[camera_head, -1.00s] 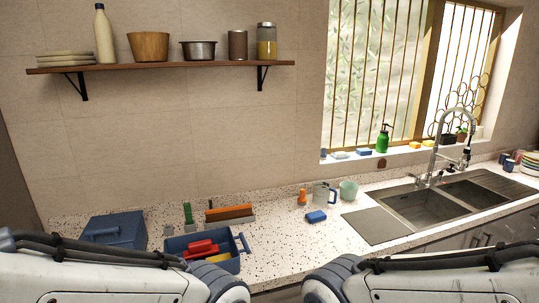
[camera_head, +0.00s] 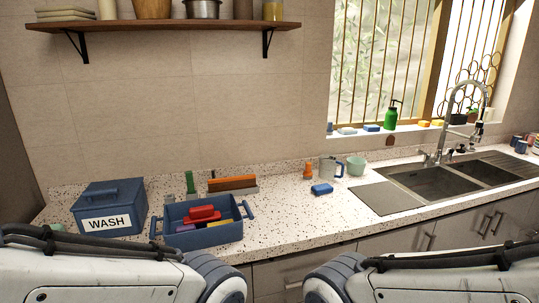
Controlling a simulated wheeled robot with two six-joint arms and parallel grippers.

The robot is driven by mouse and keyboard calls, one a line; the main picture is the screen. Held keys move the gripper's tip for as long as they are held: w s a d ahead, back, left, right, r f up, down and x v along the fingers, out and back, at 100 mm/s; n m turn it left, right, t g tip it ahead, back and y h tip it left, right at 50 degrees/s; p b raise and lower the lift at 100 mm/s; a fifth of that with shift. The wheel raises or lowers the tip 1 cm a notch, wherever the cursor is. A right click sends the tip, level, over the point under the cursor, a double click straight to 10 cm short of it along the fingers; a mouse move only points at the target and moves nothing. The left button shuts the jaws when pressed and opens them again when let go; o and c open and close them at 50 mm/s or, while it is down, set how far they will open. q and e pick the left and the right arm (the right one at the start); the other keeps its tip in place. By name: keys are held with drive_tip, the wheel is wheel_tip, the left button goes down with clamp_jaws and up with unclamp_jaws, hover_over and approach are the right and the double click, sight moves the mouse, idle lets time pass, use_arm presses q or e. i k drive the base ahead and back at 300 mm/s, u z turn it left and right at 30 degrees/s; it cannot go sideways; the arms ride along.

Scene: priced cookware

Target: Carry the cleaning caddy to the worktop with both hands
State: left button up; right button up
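The blue cleaning caddy (camera_head: 215,236) stands on the speckled worktop (camera_head: 290,227) near its front edge, left of centre. It has a handle at each end and holds a red item (camera_head: 203,214) and other coloured items. My left and right arms cross the bottom of the view, in front of the counter. Neither gripper shows, and nothing of mine is seen touching the caddy.
A blue lidded box marked WASH (camera_head: 110,210) stands left of the caddy. An orange-topped block (camera_head: 232,183) and a green brush (camera_head: 190,182) are behind it. A blue sponge (camera_head: 321,189), a grey mug (camera_head: 331,168) and a green cup (camera_head: 356,166) stand right, before the sink (camera_head: 435,182).

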sight(322, 211)
drive_tip(key=u, duration=0.1)
drive_tip(key=i, duration=1.45)
drive_tip(key=u, duration=0.65)
